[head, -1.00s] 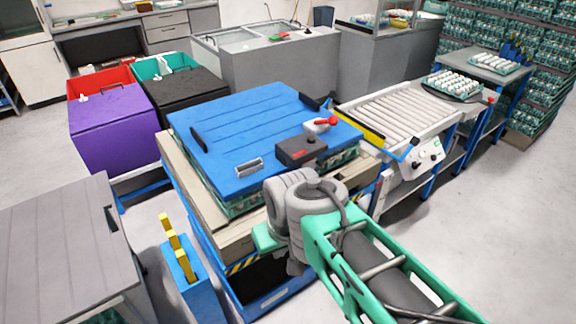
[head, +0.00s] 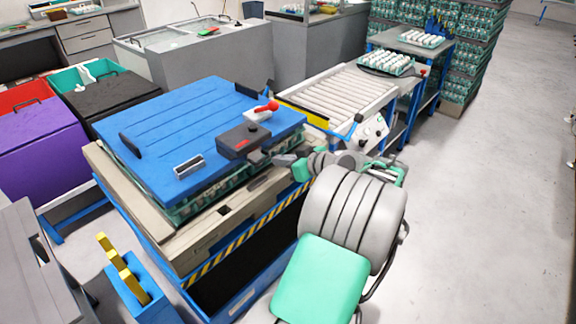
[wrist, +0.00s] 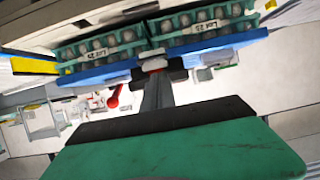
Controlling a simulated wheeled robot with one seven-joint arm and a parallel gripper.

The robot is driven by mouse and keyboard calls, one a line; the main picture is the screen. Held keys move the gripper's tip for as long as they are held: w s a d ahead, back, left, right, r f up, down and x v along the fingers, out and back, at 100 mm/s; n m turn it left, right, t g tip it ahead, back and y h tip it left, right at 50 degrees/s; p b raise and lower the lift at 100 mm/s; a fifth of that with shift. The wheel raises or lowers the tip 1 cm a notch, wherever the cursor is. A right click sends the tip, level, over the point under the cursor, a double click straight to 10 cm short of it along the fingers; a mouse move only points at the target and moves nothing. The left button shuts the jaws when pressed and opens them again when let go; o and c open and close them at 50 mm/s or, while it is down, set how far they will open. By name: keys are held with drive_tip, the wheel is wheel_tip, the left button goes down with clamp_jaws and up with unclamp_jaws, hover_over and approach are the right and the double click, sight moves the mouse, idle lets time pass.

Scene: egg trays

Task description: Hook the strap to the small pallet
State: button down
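A stack of egg trays (head: 200,205) under a blue lid (head: 185,120) rests on a beige pallet (head: 195,243), seemingly the small pallet. A dark box (head: 238,140), possibly the strap's tensioner, sits on the lid's near right edge. A red-handled part (head: 264,110) stands behind it. My gripper (head: 280,160) is at the stack's right side, close to the box. A short dark piece lies between them, possibly the strap end; whether I grip it is unclear. The wrist view, tilted over, shows labelled egg trays (wrist: 95,48) and a dark strap-like piece (wrist: 157,92).
A roller conveyor (head: 335,95) stands behind and right of the stack. Black (head: 110,95) and purple (head: 40,140) bins are at left. A blue holder with yellow posts (head: 135,285) stands at front left. The floor at right is clear.

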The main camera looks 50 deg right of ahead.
drive_tip(key=s+d, duration=0.1)
approach(255, 155)
drive_tip(key=shift+t, duration=0.3)
drive_tip(key=x, duration=0.5)
drive_tip(key=shift+f+b, duration=0.15)
drive_tip(key=shift+b, duration=0.25)
drive_tip(key=shift+f, duration=0.1)
wheel_tip(255, 155, down, 9)
drive_tip(key=b, duration=0.8)
drive_tip(key=shift+s, duration=0.1)
idle(0.4)
drive_tip(key=w+r+p+v, duration=0.1)
drive_tip(key=r+p+v, duration=0.1)
drive_tip(key=v, duration=1)
drive_tip(key=shift+r, duration=0.25)
